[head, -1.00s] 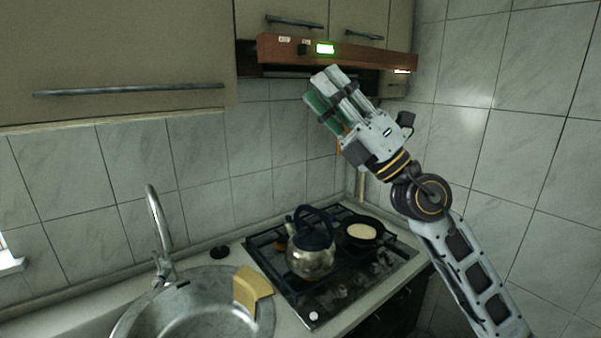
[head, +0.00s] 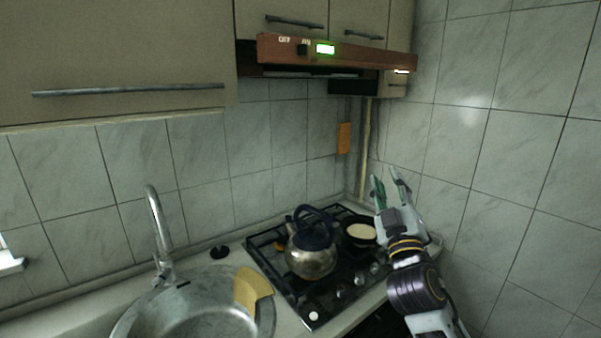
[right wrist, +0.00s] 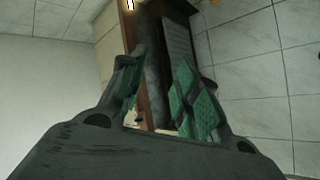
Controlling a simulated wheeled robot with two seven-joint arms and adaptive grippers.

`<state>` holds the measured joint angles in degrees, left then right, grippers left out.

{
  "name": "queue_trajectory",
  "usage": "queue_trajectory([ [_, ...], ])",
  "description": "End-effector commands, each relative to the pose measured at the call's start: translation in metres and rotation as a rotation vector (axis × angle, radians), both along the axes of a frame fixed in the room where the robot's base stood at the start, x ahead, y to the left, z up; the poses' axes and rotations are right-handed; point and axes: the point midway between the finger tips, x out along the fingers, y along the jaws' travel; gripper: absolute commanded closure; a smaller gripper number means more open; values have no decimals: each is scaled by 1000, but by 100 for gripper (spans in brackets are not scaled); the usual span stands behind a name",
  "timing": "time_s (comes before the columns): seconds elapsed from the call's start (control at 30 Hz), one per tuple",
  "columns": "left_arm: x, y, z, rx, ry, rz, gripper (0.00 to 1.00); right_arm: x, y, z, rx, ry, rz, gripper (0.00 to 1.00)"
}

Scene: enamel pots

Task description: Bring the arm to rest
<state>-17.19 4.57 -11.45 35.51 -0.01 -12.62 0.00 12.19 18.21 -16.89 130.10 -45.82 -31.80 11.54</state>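My right gripper (head: 386,182) is at the right of the stove in the head view, its fingers pointing up and away. In the right wrist view its two green-padded fingers (right wrist: 158,95) stand apart with nothing between them. The range hood (right wrist: 150,60) shows beyond the fingers there. My left gripper is in neither view.
A kettle (head: 312,262) and a small pan (head: 360,233) with something pale in it stand on the gas stove (head: 270,240). A sink (head: 180,318) with a yellow board-like piece (head: 250,290) on its rim is at the left. The range hood (head: 340,58) hangs above; tiled wall (head: 520,190) lies right.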

Motion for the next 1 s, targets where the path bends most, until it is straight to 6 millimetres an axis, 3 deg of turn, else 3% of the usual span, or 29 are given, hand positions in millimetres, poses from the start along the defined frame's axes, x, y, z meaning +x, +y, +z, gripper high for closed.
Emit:
queue_trajectory([
  [0.23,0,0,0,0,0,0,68,0,-27,-90,156,264,-53,68],
  [0.47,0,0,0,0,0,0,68,-16,-44,-177,279,520,-101,68],
  [0.77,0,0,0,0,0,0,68,-66,-52,-288,414,870,-157,68],
  [1.0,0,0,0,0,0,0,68,-126,-49,-366,500,1160,-189,68],
])
